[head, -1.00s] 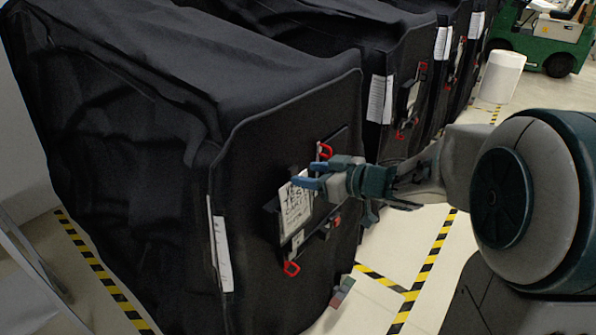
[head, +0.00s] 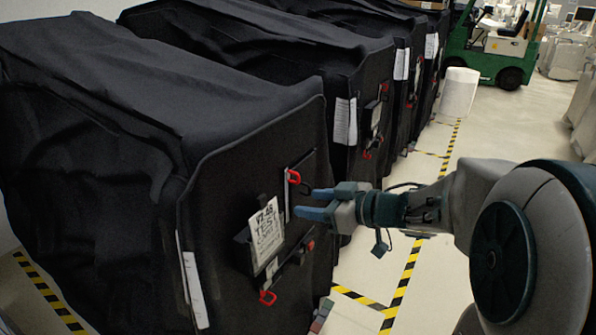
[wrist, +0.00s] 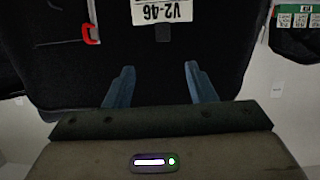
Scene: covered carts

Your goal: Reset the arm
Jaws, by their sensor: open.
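My gripper (head: 305,202) is open and empty, in front of the nearest black covered cart (head: 215,215). In the head view its blue fingers point left toward the cart's front panel. The wrist view shows the two blue fingers (wrist: 157,88) spread apart with nothing between them. Beyond them are a white label (wrist: 161,11) reading "V2-46" and a red clip (wrist: 91,34). In the head view that label sheet (head: 265,235) hangs on the cart face, with a red clip (head: 294,177) above and another (head: 267,297) below. My arm reaches in from the right.
More black covered carts (head: 345,95) stand in a row behind. A white cylinder (head: 459,93) and a green forklift (head: 490,55) stand farther back. Yellow-black floor tape (head: 401,290) marks the aisle.

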